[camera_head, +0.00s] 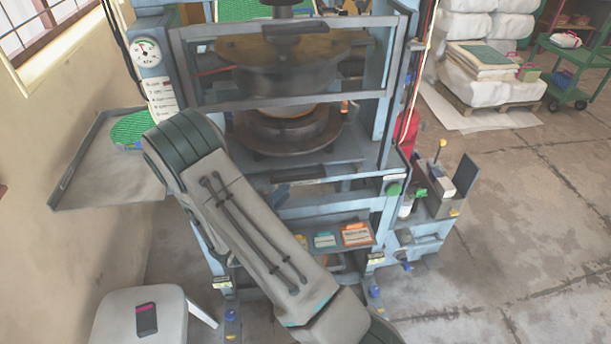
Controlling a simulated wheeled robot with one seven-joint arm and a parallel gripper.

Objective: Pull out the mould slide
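The lower mould (285,130), a dark round stepped block, sits inside the press on a round plate below the upper mould (285,65). It appears to be on the mould slide, but the slide's edges and handle cannot be made out clearly. My arm crosses in front of the press's left and lower front, hiding part of it. My gripper cannot be seen.
A side tray (95,180) with a green mat is at left. A white stool (140,318) with a dark phone-like item stands at lower left. A shelf (335,238) with small boxes is below the mould. A lever unit (445,185) stands at right. Open floor lies right.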

